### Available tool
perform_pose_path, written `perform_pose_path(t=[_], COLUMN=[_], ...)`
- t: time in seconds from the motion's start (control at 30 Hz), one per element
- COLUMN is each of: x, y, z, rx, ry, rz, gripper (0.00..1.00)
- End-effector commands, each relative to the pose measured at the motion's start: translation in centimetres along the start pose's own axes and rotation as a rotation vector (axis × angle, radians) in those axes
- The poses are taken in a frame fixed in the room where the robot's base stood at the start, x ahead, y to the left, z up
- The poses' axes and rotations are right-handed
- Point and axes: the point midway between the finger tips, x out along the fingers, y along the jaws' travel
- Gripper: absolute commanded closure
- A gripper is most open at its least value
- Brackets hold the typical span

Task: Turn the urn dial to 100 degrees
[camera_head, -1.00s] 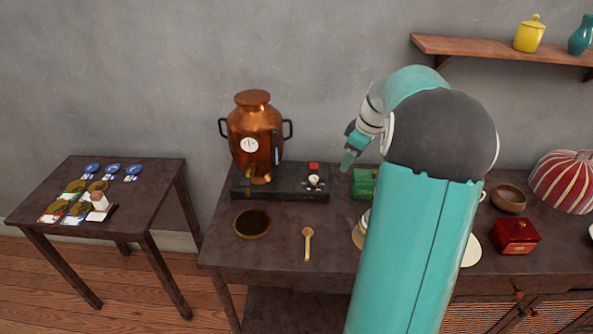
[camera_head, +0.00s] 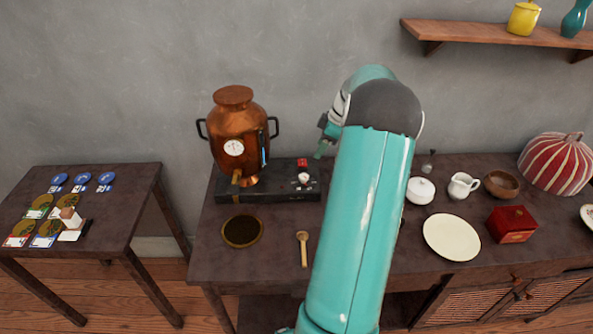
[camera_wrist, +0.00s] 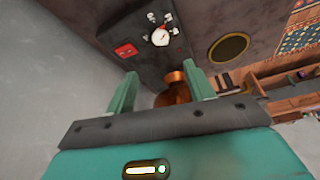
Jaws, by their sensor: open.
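The copper urn (camera_head: 238,112) stands on a dark base (camera_head: 262,197), with a round white gauge (camera_head: 234,148) on its front. The dial (camera_head: 304,178) is a small white knob with a red mark on the base, right of the urn. In the wrist view the dial (camera_wrist: 161,37) has small white labels around it; its exact reading is too small to tell. My gripper (camera_head: 321,148) is above and slightly right of the dial, apart from it. In the wrist view my gripper (camera_wrist: 159,70) is open and empty, with the dial beyond its fingertips.
A red switch (camera_head: 302,163) sits beside the dial. A round dark dish (camera_head: 242,232) and wooden spoon (camera_head: 303,250) lie in front. A white plate (camera_head: 452,238), lidded white bowl (camera_head: 421,190) and red box (camera_head: 512,224) stand right of my arm.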

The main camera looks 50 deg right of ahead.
Motion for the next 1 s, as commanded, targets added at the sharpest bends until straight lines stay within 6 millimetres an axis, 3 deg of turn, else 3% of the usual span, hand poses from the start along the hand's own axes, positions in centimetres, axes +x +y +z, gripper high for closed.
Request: perform_pose_path(t=[0.17,0.7,1.0], x=[1.6,11.9,13.6], y=[-0.2,-0.2,0.0], z=[0.5,0.1,-0.1], rx=[0.004,0.001,0.000], ry=[-0.001,-0.001,-0.001], rz=[0.001,-0.001,0.002], gripper=[0.47,0.47,0.47])
